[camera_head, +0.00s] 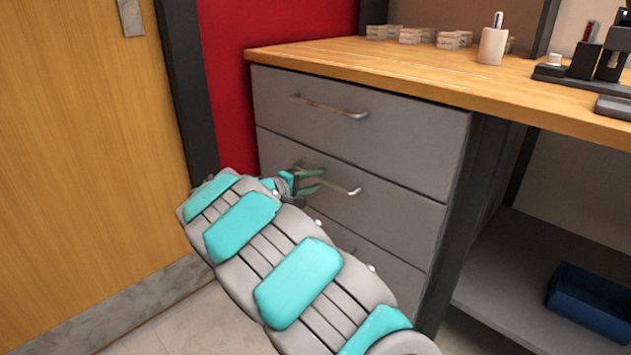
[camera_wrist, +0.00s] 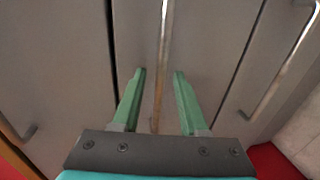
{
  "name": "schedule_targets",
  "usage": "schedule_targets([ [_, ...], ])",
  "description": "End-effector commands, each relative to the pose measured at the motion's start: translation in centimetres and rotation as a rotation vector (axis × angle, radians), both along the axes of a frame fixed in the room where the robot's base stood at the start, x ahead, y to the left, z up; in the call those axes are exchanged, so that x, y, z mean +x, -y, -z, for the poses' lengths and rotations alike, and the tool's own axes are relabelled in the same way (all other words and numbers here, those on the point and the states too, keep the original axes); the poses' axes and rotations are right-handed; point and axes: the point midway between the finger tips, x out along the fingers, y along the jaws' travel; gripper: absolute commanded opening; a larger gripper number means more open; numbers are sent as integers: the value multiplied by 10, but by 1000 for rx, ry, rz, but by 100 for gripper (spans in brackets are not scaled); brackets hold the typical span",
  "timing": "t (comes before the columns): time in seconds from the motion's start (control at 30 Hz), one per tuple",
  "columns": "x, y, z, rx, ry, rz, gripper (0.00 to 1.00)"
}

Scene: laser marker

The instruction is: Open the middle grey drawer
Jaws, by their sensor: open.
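The middle grey drawer (camera_head: 400,212) is shut, flush with the drawers above and below it. Its metal bar handle (camera_head: 346,190) runs across the front, its left part hidden behind my gripper. My gripper (camera_head: 316,181) is at this handle with green fingers open. In the wrist view, the handle (camera_wrist: 163,40) passes between the two spread fingers of my gripper (camera_wrist: 160,72). A gap shows between the handle and each finger; I cannot tell exactly how deep the fingers reach past the bar.
The top drawer (camera_head: 345,120) and the bottom drawer (camera_head: 385,270) are shut. A wooden worktop (camera_head: 400,70) lies above, with a white cup (camera_head: 492,46). A wooden door (camera_head: 90,150) stands left. A blue bin (camera_head: 590,300) sits on the shelf at right.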

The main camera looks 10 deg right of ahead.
Motion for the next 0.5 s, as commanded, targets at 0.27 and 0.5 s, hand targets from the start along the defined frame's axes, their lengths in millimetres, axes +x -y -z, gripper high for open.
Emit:
schedule_targets([
  [0.27, 1, 2, 1, 1, -1, 0, 43],
  [0.5, 1, 2, 1, 1, -1, 0, 17],
])
